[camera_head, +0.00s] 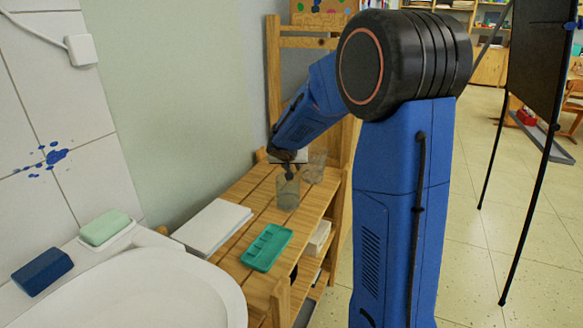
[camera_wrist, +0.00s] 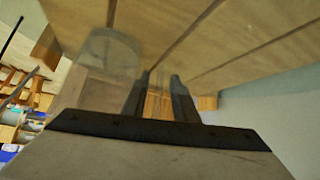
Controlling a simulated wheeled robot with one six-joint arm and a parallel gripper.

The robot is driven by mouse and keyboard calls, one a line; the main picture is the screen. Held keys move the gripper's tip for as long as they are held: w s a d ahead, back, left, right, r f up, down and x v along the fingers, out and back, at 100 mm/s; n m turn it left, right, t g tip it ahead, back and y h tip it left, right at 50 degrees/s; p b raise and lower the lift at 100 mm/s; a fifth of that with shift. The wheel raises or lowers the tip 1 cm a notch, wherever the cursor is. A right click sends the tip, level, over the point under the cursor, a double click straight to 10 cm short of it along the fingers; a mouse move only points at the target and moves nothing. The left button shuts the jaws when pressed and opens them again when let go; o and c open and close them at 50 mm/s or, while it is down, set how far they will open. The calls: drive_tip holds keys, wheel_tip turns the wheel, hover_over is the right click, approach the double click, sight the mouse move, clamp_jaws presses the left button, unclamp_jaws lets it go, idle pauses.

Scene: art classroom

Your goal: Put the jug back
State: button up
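Two clear vessels stand on the slatted wooden shelf. The nearer one (camera_head: 288,193) is a see-through cylinder right below my gripper (camera_head: 289,173). The other (camera_head: 316,166) stands just behind it to the right. I cannot tell for sure which is the jug; no handle shows clearly. My gripper points down at the nearer vessel, and its tips overlap that vessel's upper part in the head view. In the wrist view, my gripper (camera_wrist: 160,80) has its two dark fingers apart, with nothing clearly held between them. A faint clear vessel (camera_wrist: 108,48) shows left of the fingers there.
The wooden shelf (camera_head: 259,200) also holds a teal tray (camera_head: 266,247) and a white paper stack (camera_head: 213,226). A white sink (camera_head: 160,290) with a green soap (camera_head: 105,228) and a blue block (camera_head: 42,270) is at left. A black easel (camera_head: 535,70) stands right.

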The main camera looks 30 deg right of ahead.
drive_tip(key=v, duration=1.2)
drive_tip(key=s+a+f+n+g+y, duration=0.1)
drive_tip(key=s+a+n, duration=0.1)
drive_tip(key=s, duration=1)
drive_tip(key=s+a+f+n+y, duration=0.1)
drive_tip(key=s+a, duration=0.4)
drive_tip(key=s, duration=0.8)
drive_tip(key=s+a+f+n+g+y, duration=0.1)
drive_tip(key=s+a+n+y, duration=0.2)
drive_tip(key=s, duration=1)
drive_tip(key=shift+a+f+g, duration=0.3)
drive_tip(key=shift+a+f, duration=0.1)
drive_tip(key=shift+a, duration=0.1)
